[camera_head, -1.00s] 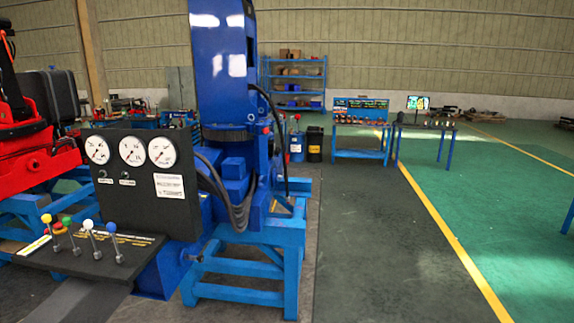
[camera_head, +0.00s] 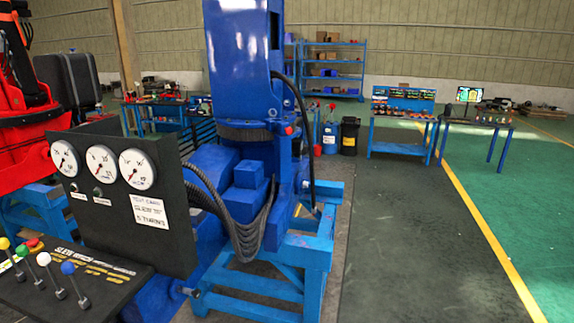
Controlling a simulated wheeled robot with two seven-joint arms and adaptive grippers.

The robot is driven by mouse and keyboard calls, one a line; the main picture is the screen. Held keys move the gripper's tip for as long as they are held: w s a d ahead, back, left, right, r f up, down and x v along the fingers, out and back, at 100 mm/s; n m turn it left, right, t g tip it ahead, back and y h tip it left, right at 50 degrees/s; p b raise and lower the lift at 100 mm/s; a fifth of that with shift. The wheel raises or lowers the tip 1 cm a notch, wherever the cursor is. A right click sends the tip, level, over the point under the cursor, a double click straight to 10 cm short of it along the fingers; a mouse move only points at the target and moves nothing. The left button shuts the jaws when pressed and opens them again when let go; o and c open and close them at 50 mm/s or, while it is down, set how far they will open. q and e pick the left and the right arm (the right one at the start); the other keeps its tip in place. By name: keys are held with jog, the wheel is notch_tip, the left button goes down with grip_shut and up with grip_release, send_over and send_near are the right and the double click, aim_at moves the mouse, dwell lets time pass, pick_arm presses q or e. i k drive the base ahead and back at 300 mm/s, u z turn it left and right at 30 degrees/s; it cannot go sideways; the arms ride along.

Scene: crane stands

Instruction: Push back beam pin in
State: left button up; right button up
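The blue crane (camera_head: 240,60) stands on a blue steel stand (camera_head: 325,225) in the middle left of the head view. Its dark control panel (camera_head: 120,200) carries three white gauges. Below it is a lever console (camera_head: 100,285) with yellow, green, white and blue knobs and a red button. I cannot make out a back beam pin; it is hidden or too small to tell. Neither of my grippers shows in the head view.
A red crane (camera_head: 25,120) stands on another blue stand at the left. Dark floor (camera_head: 400,250) right of the blue stand is clear. A black bin (camera_head: 349,136), blue shelves (camera_head: 333,65) and a tool bench (camera_head: 400,125) stand behind.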

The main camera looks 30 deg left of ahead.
aim_at(196, 293)
jog(key=u, duration=0.3)
jog(key=i, duration=1.45)
jog(key=u, duration=0.8)
jog(key=i, duration=0.35)
jog(key=u, duration=1.7)
